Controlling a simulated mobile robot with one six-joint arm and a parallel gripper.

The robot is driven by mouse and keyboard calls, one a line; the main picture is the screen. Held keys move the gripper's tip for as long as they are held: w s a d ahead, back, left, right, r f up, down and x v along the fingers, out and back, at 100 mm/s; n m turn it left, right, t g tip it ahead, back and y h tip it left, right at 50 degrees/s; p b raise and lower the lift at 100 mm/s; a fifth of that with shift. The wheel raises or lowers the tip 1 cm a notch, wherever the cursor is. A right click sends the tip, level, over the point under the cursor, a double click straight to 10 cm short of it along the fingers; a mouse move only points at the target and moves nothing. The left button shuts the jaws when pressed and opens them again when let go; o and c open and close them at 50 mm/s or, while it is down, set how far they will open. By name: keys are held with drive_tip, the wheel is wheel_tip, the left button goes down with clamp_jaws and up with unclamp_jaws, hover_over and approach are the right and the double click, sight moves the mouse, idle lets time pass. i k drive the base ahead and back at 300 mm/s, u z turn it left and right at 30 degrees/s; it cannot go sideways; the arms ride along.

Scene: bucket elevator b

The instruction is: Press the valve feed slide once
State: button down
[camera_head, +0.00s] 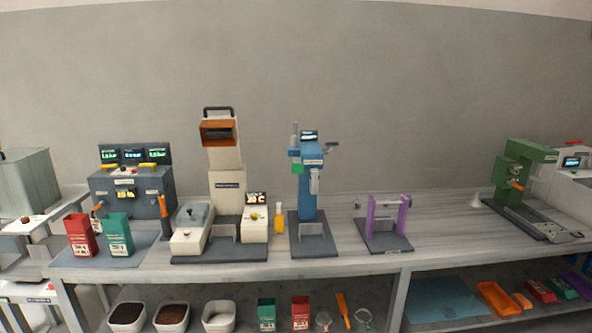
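I cannot tell which part is the valve feed slide; the labels are too small to read. A blue upright machine (308,190) with a small lit display stands mid-bench, with a light grey part on its front and a lever at its upper right. A cream machine (226,185) with an orange-framed top stands left of it. A dark grey control box (133,194) with several green displays and an orange-handled lever stands further left. A green machine (523,175) with an orange part stands at the right. My gripper is not in view.
The grey bench (440,230) has free room between the purple-ended frame (385,217) and the green machine. A red carton (80,236) and a green carton (119,236) stand at the left. The lower shelf holds bowls, cartons and an orange tray (497,299).

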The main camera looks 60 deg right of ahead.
sight(297, 168)
drive_tip(key=z, duration=0.2)
drive_tip(key=i, duration=0.6)
drive_tip(key=z, duration=0.65)
drive_tip(key=i, duration=0.45)
drive_tip(key=z, duration=0.15)
